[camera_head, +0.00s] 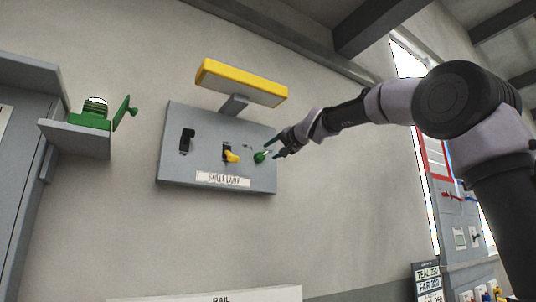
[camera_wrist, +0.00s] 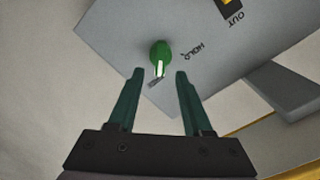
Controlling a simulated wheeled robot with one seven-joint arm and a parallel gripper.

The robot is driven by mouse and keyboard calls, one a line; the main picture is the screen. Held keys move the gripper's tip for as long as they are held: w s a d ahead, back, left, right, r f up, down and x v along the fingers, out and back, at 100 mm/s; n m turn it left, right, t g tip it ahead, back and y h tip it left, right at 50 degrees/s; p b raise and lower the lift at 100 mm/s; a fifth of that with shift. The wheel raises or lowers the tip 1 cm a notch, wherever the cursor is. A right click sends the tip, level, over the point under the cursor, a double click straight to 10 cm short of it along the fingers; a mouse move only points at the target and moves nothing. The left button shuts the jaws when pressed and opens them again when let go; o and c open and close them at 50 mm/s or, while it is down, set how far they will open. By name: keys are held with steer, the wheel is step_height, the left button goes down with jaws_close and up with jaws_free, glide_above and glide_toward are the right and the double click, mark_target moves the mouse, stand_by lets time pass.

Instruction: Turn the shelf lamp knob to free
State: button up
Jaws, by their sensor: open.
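The shelf lamp panel (camera_head: 200,130) is a grey plate on the wall with a "SHELF LAMP" label (camera_head: 223,180). Its green knob (camera_head: 260,156) sits at the right end. In the wrist view the knob (camera_wrist: 160,50) shows a white pointer line directed down the picture, toward a small label (camera_wrist: 155,82) too small to read. A "HOLD" label (camera_wrist: 193,50) lies to the knob's right there. My gripper (camera_head: 275,146) is open, close to the knob. In the wrist view my gripper's fingertips (camera_wrist: 160,72) point at the knob, which lies just beyond the gap between them.
The panel also carries a yellow switch (camera_head: 231,156) and a dark slot switch (camera_head: 187,140). A yellow lamp (camera_head: 241,82) juts out above it. A green fixture (camera_head: 95,113) stands on a grey shelf (camera_head: 80,138) at left. Bare wall lies below the panel.

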steer(key=v, duration=0.6)
steer(key=shift+s+d, duration=0.1)
stand_by(0.3)
steer(key=s+d+f+g+h, duration=0.2)
steer(key=s+d+f, duration=0.5)
steer(key=f, duration=0.7)
steer(key=s+d+f+m+g+h, duration=0.1)
steer(key=s+d+f+g+h, duration=0.2)
steer(key=s+d+f, duration=0.5)
steer(key=s+d+f+g+h, duration=0.3)
steer(key=s+d+f, duration=0.4)
steer(key=f, duration=1.3)
steer(key=s, duration=0.4)
steer(key=shift+s+d+f+m, duration=0.35)
steer(key=shift+s+f+m, duration=0.05)
steer(key=shift+c, duration=0.3)
